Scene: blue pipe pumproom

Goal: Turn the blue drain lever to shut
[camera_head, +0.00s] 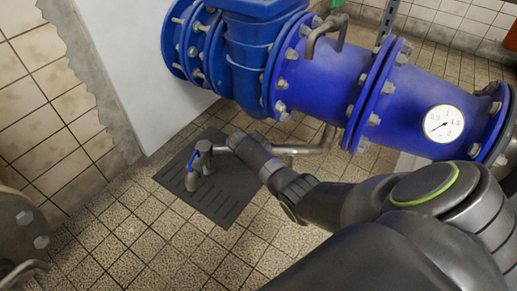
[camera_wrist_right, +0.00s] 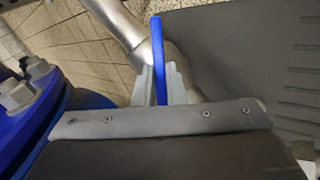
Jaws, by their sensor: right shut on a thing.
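The blue drain lever (camera_wrist_right: 158,62) stands between the two fingers of my right gripper (camera_wrist_right: 160,85) in the right wrist view. The fingers are shut on it, and its blue end sticks out past them. A grey metal drain pipe (camera_wrist_right: 120,22) bends behind the lever. In the head view my right gripper (camera_head: 238,138) is over this pipe, beside its upright end (camera_head: 204,150). A small blue piece (camera_head: 191,160) shows at the spout; I cannot tell if it is the gripped lever. The fingertips are hard to make out there. My left gripper is not in view.
A dark slotted drain cover (camera_head: 215,197) lies on the tiled floor under the spout. A large blue flanged pipe (camera_head: 325,80) with a round gauge (camera_head: 443,123) runs above and behind my right arm. A white block (camera_head: 145,60) stands at the back left.

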